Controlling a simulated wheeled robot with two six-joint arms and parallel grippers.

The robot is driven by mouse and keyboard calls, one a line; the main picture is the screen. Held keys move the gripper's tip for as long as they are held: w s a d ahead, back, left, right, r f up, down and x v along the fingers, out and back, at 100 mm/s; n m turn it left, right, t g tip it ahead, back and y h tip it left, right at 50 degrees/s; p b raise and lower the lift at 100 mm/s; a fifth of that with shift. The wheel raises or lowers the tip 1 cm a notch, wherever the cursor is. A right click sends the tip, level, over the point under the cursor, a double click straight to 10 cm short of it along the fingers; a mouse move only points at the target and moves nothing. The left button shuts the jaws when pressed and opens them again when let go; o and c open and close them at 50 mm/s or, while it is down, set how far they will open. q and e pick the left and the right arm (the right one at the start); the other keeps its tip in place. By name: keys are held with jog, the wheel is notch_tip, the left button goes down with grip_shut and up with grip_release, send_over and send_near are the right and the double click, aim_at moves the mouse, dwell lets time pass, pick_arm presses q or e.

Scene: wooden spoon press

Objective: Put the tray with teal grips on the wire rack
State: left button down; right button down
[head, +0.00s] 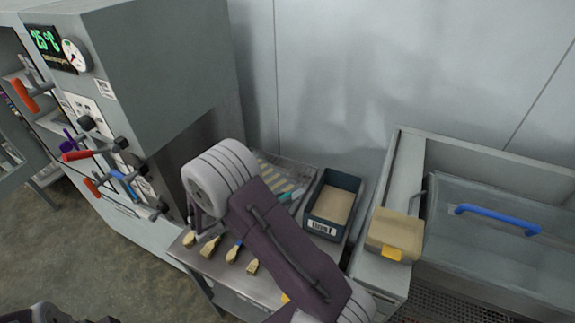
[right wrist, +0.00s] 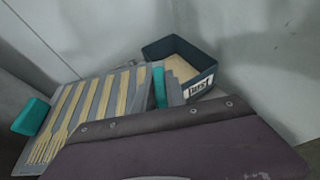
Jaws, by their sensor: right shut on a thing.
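The tray (head: 308,172) is grey and lies on the metal table beside the press, partly hidden by my right arm. In the right wrist view the tray (right wrist: 84,93) holds a row of wooden forks or spoons. It has one teal grip (right wrist: 31,117) at its left end and another teal grip (right wrist: 158,88) at its right end. My right gripper (right wrist: 174,92) is shut at the right teal grip, next to the bin; its fingers are mostly hidden. Dark parts of my left arm (head: 50,313) show at the lower left edge. I cannot make out a wire rack.
A dark bin (head: 331,205) with a white label stands close right of the tray. Several small brushes (head: 210,247) lie along the table's front. The press (head: 160,75) with levers is on the left. A box (head: 396,232) and a clear hood with a blue handle (head: 497,219) are on the right.

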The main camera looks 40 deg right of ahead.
aim_at(282, 186)
jog(key=shift+r, duration=0.15)
jog(key=shift+w+a+r, duration=0.1)
jog(key=shift+a, duration=0.1)
jog(key=shift+w, duration=0.2)
jog(key=w+d+f, duration=0.3)
jog(key=w+d+f+p, duration=0.1)
jog(key=w+d+f, duration=0.2)
jog(key=w, duration=0.1)
jog(key=shift+w+d+f, duration=0.15)
jog(key=shift+w+d, duration=0.05)
jog(key=shift+d, duration=0.15)
jog(key=shift+w+d+f, duration=0.3)
jog(key=shift+w, duration=0.05)
notch_tip(282, 186, down, 4)
jog(key=shift+r+p, duration=0.15)
jog(key=shift+p, duration=0.2)
jog(key=shift+f, duration=0.3)
pick_arm(q)
jog(key=shift+a+r, duration=0.45)
jog(key=shift+r, duration=0.2)
pick_arm(e)
jog(key=c, duration=1.4)
grip_release()
